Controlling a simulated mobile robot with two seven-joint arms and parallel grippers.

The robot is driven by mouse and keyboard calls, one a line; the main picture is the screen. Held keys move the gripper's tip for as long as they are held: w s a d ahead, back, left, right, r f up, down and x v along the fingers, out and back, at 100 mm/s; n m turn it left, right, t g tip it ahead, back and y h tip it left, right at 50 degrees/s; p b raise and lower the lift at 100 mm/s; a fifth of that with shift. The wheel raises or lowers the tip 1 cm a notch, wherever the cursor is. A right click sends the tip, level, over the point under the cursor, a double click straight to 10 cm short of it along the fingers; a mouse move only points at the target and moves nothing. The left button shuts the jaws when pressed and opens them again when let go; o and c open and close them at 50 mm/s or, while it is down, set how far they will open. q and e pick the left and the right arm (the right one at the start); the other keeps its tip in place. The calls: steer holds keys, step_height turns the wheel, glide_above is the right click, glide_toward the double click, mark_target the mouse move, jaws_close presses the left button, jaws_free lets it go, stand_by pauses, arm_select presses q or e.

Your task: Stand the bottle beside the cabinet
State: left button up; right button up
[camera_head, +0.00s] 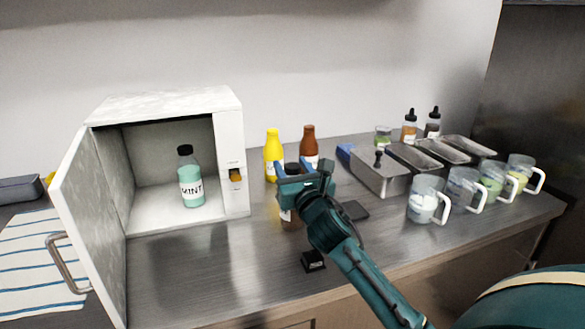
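The white cabinet (170,105) stands on the counter at the left with its door (92,225) swung open. A mint-green bottle with a black cap, labelled MINT (191,190), stands upright inside it. My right gripper (304,170) is right of the cabinet, over the counter, with its blue fingers at the upper part of a dark-capped bottle (289,214). That bottle looks upright and is partly hidden behind the gripper. I cannot tell whether the fingers press on it or whether its base touches the counter. My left gripper is not in view.
A yellow bottle (273,155) and a brown bottle (309,143) stand behind my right gripper. Metal trays (380,178) and several handled cups (426,200) fill the right side. A small black block (313,261) lies near the front. The counter (215,265) before the cabinet is clear.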

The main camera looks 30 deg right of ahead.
steer(key=shift+o, duration=0.7)
steer(key=shift+r, duration=0.15)
steer(key=v, duration=1.2)
steer(key=shift+b, duration=0.45)
